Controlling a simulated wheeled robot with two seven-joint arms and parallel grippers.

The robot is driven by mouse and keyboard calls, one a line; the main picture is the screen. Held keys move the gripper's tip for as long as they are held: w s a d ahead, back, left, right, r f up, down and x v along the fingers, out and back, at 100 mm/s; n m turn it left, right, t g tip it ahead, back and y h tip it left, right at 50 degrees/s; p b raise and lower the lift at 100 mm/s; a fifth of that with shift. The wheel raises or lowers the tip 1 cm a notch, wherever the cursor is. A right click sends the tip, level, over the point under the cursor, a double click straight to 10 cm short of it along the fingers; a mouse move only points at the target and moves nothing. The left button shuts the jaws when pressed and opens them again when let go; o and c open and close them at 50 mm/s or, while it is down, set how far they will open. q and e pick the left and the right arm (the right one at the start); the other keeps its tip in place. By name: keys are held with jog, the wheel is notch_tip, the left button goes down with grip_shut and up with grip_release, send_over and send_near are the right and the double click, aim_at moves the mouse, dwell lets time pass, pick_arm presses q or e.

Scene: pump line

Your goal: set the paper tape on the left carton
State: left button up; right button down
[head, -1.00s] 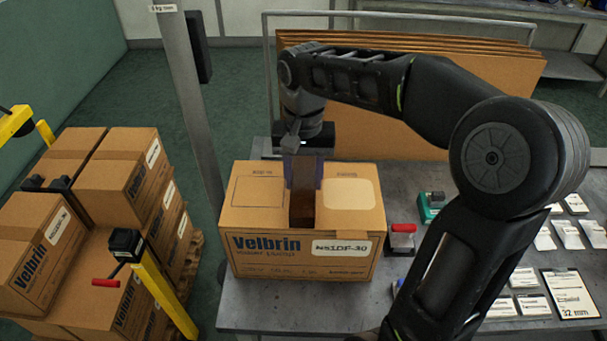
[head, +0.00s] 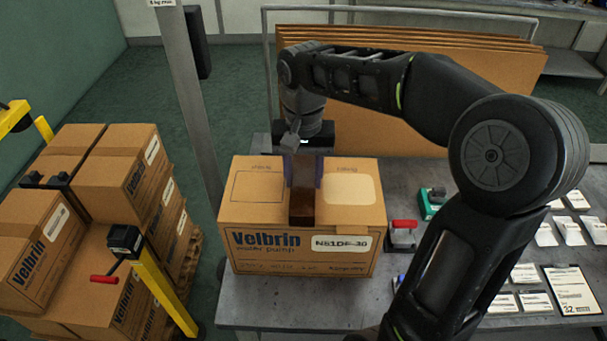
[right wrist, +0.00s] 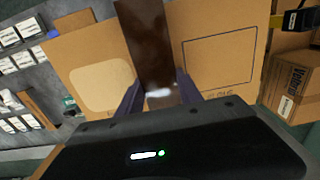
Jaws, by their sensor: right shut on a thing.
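A brown cardboard carton (head: 247,209) printed "Velbrin water pump" stands on the grey bench, with a dark outline on its top left and a pale patch on its top right. My right gripper (head: 304,178) is above the middle of its top, pointing down. Its fingers are shut on a dark brown strip, apparently the paper tape (head: 302,208). The strip reaches toward the carton's front top edge and also shows in the right wrist view (right wrist: 148,45), with the fingers (right wrist: 158,92) on either side. I cannot tell whether it touches the carton. My left gripper is not in view.
A grey pole (head: 188,100) rises beside the bench. A red-handled tool (head: 403,232), a green item (head: 430,205) and several labels lie right. Flat cardboard sheets stand behind.

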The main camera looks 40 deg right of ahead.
jog(key=shift+f, duration=0.15)
jog(key=shift+f+b, duration=0.25)
jog(key=shift+b, duration=0.05)
jog(key=shift+f, duration=0.1)
